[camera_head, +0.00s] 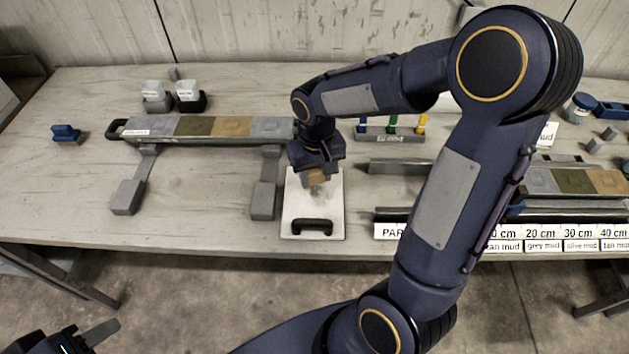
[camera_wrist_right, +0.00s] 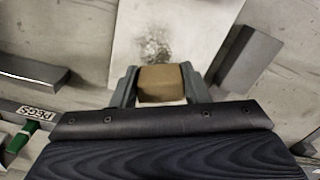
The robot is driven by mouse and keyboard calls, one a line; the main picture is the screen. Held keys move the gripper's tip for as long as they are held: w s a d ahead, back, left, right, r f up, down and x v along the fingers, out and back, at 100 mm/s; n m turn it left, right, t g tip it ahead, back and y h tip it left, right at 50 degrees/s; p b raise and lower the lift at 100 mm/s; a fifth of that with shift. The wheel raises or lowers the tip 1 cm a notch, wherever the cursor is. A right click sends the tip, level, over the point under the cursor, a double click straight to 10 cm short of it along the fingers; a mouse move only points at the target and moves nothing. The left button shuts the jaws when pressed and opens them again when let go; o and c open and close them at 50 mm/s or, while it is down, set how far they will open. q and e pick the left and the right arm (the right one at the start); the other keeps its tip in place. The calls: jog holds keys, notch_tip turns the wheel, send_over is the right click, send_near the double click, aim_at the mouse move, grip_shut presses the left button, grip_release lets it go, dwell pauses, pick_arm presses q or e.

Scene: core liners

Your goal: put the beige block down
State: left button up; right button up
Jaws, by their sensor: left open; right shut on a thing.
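The beige block (camera_head: 316,176) is between the fingers of my right gripper (camera_head: 318,170), over the white board (camera_head: 301,220) with a dark handle. In the right wrist view the block (camera_wrist_right: 162,82) sits between both fingertips of the gripper (camera_wrist_right: 160,88), with the white board (camera_wrist_right: 200,25) and its dark smudge beyond it. I cannot tell whether the block touches the board. My left gripper (camera_head: 88,340) is open and empty at the bottom left corner, away from the table; only part of it shows.
A raised rack (camera_head: 205,141) with grey, olive and tan blocks stands left of the board. A pegs holder (camera_head: 390,137) is behind right, and labelled strips (camera_head: 550,240) lie at the front right. My right arm hides part of the table.

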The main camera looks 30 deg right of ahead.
aim_at(315, 184)
jog(key=shift+w+f, duration=0.2)
jog(key=shift+f, duration=1.65)
jog(key=shift+f, duration=0.2)
jog(key=o, duration=0.9)
jog(key=shift+a, duration=0.1)
jog(key=shift+o, duration=0.2)
jog(key=shift+r, duration=0.15)
